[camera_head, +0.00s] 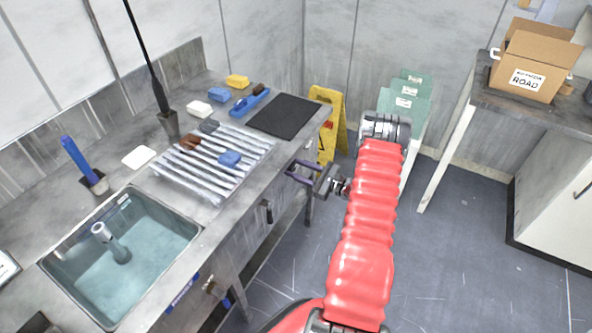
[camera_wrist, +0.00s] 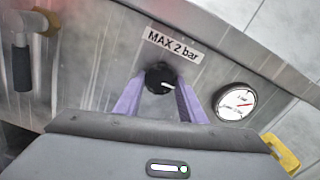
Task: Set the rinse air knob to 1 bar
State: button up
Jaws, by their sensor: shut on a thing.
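The rinse air knob (camera_wrist: 160,78) is a black round knob with a white pointer line, on the metal front panel below a "MAX 2 bar" label (camera_wrist: 173,46). In the wrist view the pointer aims right and slightly down. My gripper (camera_wrist: 158,98) has purple fingers, one on each side of the knob, shut on it. A round white gauge (camera_wrist: 235,101) with a red needle sits right of the knob; its figures are too small to read surely. In the head view my gripper (camera_head: 297,172) is at the counter's front face, and the knob cannot be made out there.
The metal counter (camera_head: 230,198) carries a sink (camera_head: 125,255), a ribbed rack (camera_head: 205,165), a black mat (camera_head: 284,116) and several sponges. A valve handle (camera_wrist: 22,60) is left of the knob. A yellow floor sign (camera_head: 328,120) stands beyond the counter's end.

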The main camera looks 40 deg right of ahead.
jog(key=n, duration=0.5)
jog(key=shift+n, duration=0.3)
jog(key=n, duration=0.5)
jog(key=shift+s+a+f+n, duration=0.1)
jog(key=shift+n, duration=0.3)
jog(key=o, duration=1)
jog(key=shift+o, duration=0.2)
jog(key=v, duration=1.3)
jog(key=shift+s, duration=0.35)
